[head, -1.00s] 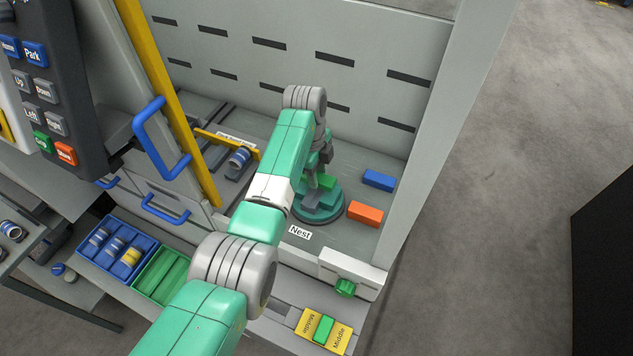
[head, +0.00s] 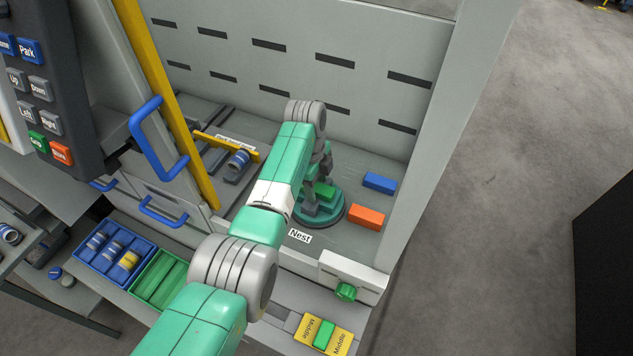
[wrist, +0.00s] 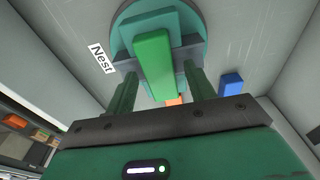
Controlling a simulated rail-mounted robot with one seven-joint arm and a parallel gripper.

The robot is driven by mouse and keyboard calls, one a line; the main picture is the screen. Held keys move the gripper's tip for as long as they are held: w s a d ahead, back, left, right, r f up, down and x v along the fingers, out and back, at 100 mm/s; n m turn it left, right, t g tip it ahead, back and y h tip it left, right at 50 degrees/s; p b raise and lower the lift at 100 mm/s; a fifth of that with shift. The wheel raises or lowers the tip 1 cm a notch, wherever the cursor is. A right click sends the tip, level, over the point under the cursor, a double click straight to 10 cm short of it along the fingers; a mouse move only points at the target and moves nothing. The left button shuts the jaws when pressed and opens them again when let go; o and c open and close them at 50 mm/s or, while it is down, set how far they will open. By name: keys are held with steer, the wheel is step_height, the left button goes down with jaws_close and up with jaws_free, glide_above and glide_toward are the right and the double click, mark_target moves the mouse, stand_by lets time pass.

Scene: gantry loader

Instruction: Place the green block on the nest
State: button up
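The green block (head: 324,190) is between the fingers of my gripper (head: 319,188), over the round teal nest (head: 334,217). In the wrist view the green block (wrist: 154,65) is long and upright in the picture, with grey finger pads against both sides. My gripper (wrist: 155,62) is shut on it. The nest disc (wrist: 193,24) lies behind the block; I cannot tell whether the block touches it. A white "Nest" label (head: 300,236) is in front of the disc.
A blue block (head: 379,182) and an orange block (head: 366,217) lie right of the nest. A yellow bar (head: 225,145) and a blue-grey cylinder (head: 238,160) are at left. A slotted wall (head: 300,70) stands behind.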

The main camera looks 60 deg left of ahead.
step_height(320, 180, up, 12)
steer(key=s+a+p, duration=0.1)
steer(key=p, duration=0.1)
steer(key=shift+r+p, duration=0.15)
steer(key=shift+p, duration=0.15)
stand_by(0.4)
